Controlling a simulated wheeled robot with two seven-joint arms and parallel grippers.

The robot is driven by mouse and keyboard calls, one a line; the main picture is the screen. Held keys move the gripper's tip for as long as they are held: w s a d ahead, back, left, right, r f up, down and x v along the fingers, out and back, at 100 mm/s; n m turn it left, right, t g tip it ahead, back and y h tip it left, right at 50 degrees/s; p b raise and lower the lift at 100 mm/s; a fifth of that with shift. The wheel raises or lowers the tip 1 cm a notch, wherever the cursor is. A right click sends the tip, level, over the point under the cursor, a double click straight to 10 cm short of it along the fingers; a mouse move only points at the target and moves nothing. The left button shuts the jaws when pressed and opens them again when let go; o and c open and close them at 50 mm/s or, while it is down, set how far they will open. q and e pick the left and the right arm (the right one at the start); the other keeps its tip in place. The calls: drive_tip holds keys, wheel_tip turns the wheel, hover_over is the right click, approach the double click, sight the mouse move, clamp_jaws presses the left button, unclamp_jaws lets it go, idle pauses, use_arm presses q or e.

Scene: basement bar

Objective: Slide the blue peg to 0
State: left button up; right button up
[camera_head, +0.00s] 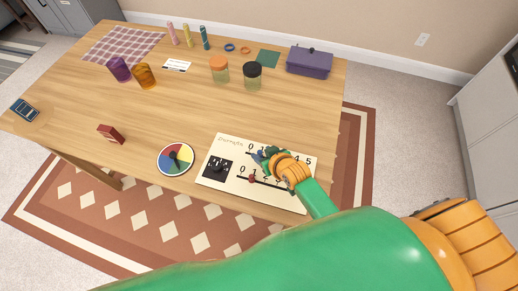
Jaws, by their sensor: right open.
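A cream score board (228,150) lies on the table's near right part. It has an upper and a lower row of numbers starting at 0, each with a dark slot, and a black square at its left. A red peg (251,178) sits in the lower slot, near the low numbers. My right gripper (264,155) reaches over the upper row from the right and is open. A small bluish shape shows among its fingers; I cannot clearly tell the blue peg from the fingers. The gripper covers the middle of the upper row. My left gripper is not in view.
A colour wheel (175,158) lies left of the board, and a red box (111,134) farther left. Two jars (219,71) (252,76), a purple box (310,61) and cups (145,76) stand farther back. The table between is clear.

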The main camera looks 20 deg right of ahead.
sight(260, 152)
drive_tip(key=shift+w+a+f, duration=0.1)
drive_tip(key=shift+w+f, duration=0.25)
drive_tip(key=shift+f, duration=0.1)
drive_tip(key=shift+x, duration=0.95)
drive_tip(key=shift+r, duration=0.25)
drive_tip(key=c, duration=0.5)
clamp_jaws()
